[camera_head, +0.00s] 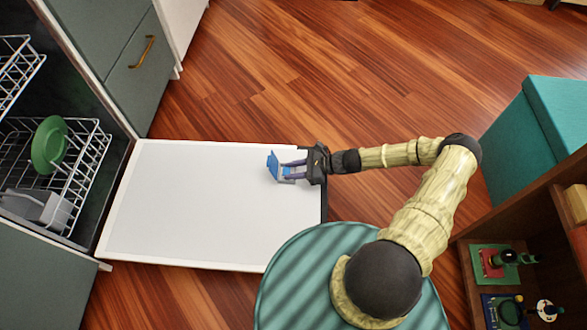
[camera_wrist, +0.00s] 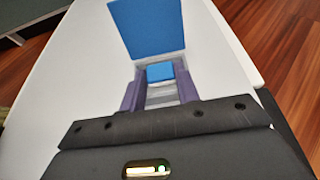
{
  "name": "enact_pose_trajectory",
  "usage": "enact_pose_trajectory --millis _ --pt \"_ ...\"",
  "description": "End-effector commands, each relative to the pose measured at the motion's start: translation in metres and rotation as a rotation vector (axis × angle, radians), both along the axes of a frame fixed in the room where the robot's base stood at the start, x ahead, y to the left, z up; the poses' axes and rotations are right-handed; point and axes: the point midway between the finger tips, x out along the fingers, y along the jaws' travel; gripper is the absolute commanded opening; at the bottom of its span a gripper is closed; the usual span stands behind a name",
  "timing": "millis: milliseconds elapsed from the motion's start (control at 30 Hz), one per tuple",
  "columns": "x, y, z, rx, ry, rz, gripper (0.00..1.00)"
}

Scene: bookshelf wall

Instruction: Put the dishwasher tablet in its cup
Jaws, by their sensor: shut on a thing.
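The dishwasher door (camera_head: 200,205) lies open and flat, its white inner face up. A blue square lid (camera_head: 273,165) stands open on the door near its far right edge; it shows large in the wrist view (camera_wrist: 147,28). My gripper (camera_head: 287,172) reaches in over the door from the right. In the wrist view, my gripper's purple fingers (camera_wrist: 160,85) are shut on a small block with a blue top, the dishwasher tablet (camera_wrist: 160,72), just in front of the lid. The cup itself is mostly hidden by the fingers; I cannot tell whether the tablet is inside it.
The dishwasher on the left holds a wire rack (camera_head: 88,165) with a green plate (camera_head: 49,145) and a grey basket (camera_head: 38,207). A teal box (camera_head: 525,125) and a wooden shelf (camera_head: 560,235) stand on the right. The wooden floor beyond the door is clear.

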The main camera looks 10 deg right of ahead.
Motion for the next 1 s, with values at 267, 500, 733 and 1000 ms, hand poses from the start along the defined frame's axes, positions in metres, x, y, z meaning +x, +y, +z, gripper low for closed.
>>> enact_pose_trajectory --millis 267,500,733,1000 --pt "0.0 0.0 -0.001 0.0 0.0 0.0 0.1" --pt "0.0 0.0 -0.001 0.0 0.0 0.0 0.33" --pt "0.0 0.0 -0.001 0.0 0.0 0.0 0.56" --pt "-0.002 -0.017 0.007 -0.004 -0.001 -0.006 0.55"
